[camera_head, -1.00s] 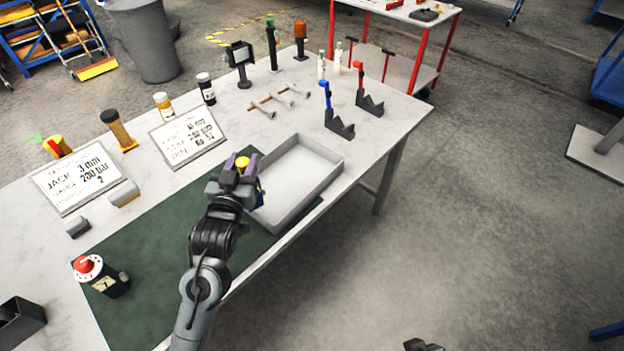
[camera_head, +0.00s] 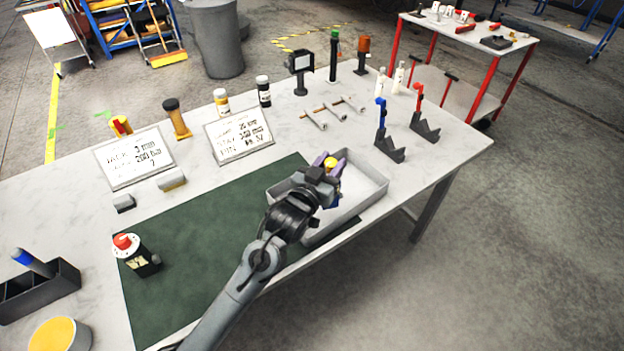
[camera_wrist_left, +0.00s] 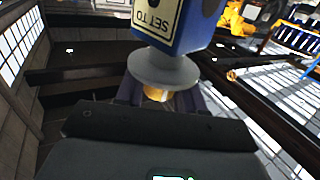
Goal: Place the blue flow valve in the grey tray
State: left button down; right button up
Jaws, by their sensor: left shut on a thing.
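My left gripper (camera_head: 330,168) is shut on the blue flow valve (camera_head: 334,203), mostly hidden behind the gripper and wrist in the head view. Its yellow knob (camera_head: 331,162) shows between the purple fingers. The grey tray (camera_head: 367,203) is a shallow open box at the table's front edge. The gripper and valve appear over its left part; their height above it is unclear. My right gripper is not in view.
A green mat (camera_head: 205,258) lies left of the tray, with a red-knobbed dark device (camera_head: 138,256) on it. Blue-topped (camera_head: 386,140) and red-topped (camera_head: 423,118) dark stands are right of the tray. Sign plates (camera_head: 240,135) and bottles stand behind. The tray's visible floor looks empty.

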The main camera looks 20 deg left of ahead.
pick_arm(q)
jog(key=w+a+f+b, duration=0.1)
jog(key=a+f, duration=0.5)
jog(key=f, duration=0.1)
jog(key=shift+w+a+f, duration=0.15)
jog(key=shift+w+f, duration=0.05)
jog(key=shift+f, duration=0.2)
jog(key=c, duration=1.1)
grip_release()
jog(key=shift+f, duration=0.2)
jog(key=shift+c, duration=0.2)
jog(key=o, duration=0.4)
jog(key=shift+o, duration=0.2)
jog(key=shift+r, duration=0.15)
jog(key=s+a+p, duration=0.1)
jog(key=s+a, duration=0.1)
jog(key=s, duration=0.9)
jog(key=shift+s+a, duration=0.15)
jog(key=shift+s, duration=0.25)
